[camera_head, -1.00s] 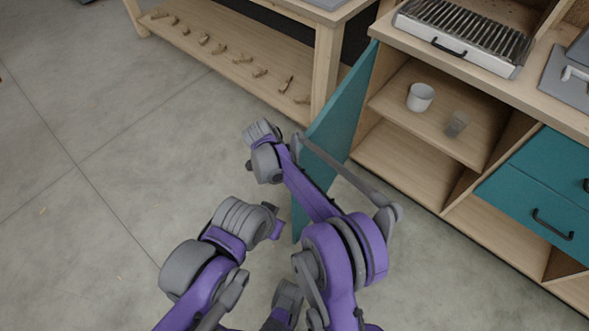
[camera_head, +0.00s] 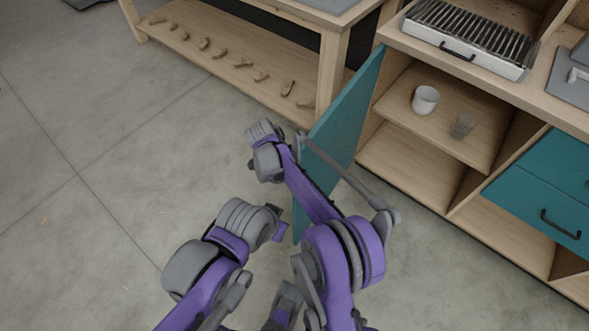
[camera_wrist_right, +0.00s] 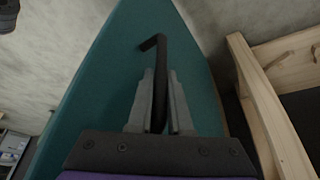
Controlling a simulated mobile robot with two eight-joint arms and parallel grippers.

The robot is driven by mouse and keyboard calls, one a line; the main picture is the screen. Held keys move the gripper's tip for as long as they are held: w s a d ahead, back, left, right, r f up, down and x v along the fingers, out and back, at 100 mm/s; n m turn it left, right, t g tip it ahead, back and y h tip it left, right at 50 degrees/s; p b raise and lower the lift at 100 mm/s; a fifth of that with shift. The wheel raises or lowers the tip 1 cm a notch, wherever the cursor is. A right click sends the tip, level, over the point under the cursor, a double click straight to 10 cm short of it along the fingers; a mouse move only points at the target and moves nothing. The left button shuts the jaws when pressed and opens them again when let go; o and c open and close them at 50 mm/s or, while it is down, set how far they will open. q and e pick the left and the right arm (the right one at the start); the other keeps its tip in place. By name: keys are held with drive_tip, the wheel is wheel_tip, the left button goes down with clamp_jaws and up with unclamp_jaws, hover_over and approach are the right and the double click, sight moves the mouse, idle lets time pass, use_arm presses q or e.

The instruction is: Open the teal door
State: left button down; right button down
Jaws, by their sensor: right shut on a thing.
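The teal door (camera_head: 345,110) stands wide open, swung out from the left side of the cabinet. Its face also fills much of the right wrist view (camera_wrist_right: 105,75). My right gripper (camera_wrist_right: 160,88) is shut on the black door handle (camera_wrist_right: 161,58), with a finger on each side of the bar. The handle's bent upper end shows above the fingers. In the head view my right arm covers part of the door, and its fingers and the handle are hidden. My left arm shows at lower left of the door, but its gripper fingers cannot be made out.
The open cabinet (camera_head: 452,205) has a white cup (camera_head: 425,99) and a grey glass (camera_head: 462,126) on its shelf. Teal drawers (camera_head: 545,195) are at right. A wooden bench (camera_head: 332,65) stands close behind the door. The floor at left is clear.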

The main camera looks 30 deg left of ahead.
drive_tip(key=c, duration=1.1)
unclamp_jaws()
drive_tip(key=p+v, duration=0.1)
drive_tip(key=v, duration=0.9)
drive_tip(key=shift+s+r, duration=0.1)
drive_tip(key=shift+r, duration=0.3)
drive_tip(key=shift+a, duration=0.1)
drive_tip(key=shift+c, duration=0.4)
